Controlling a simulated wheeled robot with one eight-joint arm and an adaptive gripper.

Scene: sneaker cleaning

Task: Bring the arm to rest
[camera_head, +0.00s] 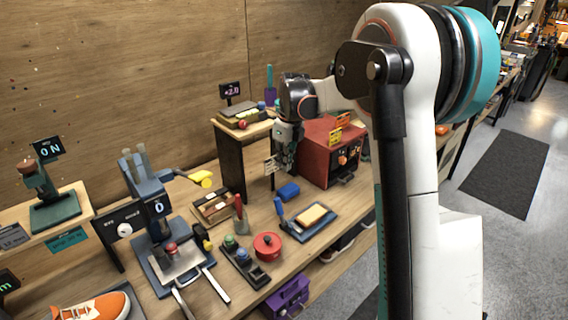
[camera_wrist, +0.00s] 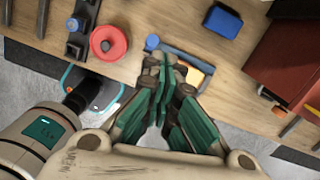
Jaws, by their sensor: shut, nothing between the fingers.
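My gripper (camera_wrist: 165,65) is shut and empty, its green-padded fingers meeting at the tips in the wrist view. In the head view my gripper (camera_head: 285,168) hangs over the workbench, just left of the red box-shaped machine (camera_head: 316,142). My arm is bent, its upper part large on the right of the head view. In the wrist view the fingertips cover part of a dark tray (camera_wrist: 190,58) with a yellowish block (camera_wrist: 196,76). I cannot tell the exact height of the fingertips above the bench.
A wooden shelf stand (camera_head: 231,160) is behind and left of the gripper. A blue block (camera_head: 289,191), a red round pot (camera_head: 267,246) and a blue press (camera_head: 150,195) stand on the bench. An orange sneaker (camera_head: 95,307) is at front left. Open floor lies right.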

